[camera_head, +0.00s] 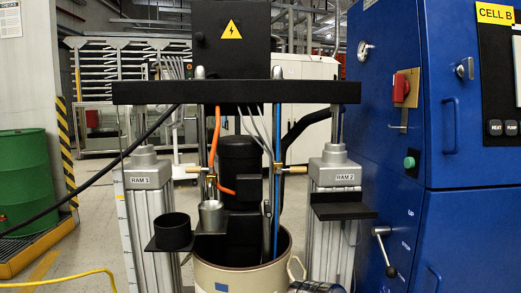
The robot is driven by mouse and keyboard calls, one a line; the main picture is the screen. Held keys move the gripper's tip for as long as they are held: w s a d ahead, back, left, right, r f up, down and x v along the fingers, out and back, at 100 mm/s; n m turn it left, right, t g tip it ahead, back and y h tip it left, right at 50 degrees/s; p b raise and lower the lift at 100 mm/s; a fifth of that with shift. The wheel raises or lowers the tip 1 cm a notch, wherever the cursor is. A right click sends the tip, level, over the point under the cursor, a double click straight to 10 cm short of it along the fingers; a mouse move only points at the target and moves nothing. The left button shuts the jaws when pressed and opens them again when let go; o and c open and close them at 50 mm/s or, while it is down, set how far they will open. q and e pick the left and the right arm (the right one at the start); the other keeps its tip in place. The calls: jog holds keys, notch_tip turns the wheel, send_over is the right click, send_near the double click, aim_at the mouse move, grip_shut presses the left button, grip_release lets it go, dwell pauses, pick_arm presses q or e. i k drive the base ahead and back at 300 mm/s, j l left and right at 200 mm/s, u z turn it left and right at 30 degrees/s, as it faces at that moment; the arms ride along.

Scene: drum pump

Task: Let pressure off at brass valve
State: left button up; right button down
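Two small brass-coloured fittings sit on the pump frame. The right brass fitting (291,169) sticks out sideways from the blue line toward the RAM 2 column. The left brass fitting (194,169) sits beside the orange hose, near the RAM 1 column. Both are small, and I cannot tell which one is the brass valve or whether either is open.
An open drum (240,277) stands below the black pump motor (239,160). A shelf holds a black cup (172,233) and a metal cup (211,216). An empty black shelf (342,210) is on RAM 2. A blue cabinet (465,245) with a lever (385,250) fills the right.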

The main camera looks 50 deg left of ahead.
aim_at(189, 169)
jog(key=u, duration=2.15)
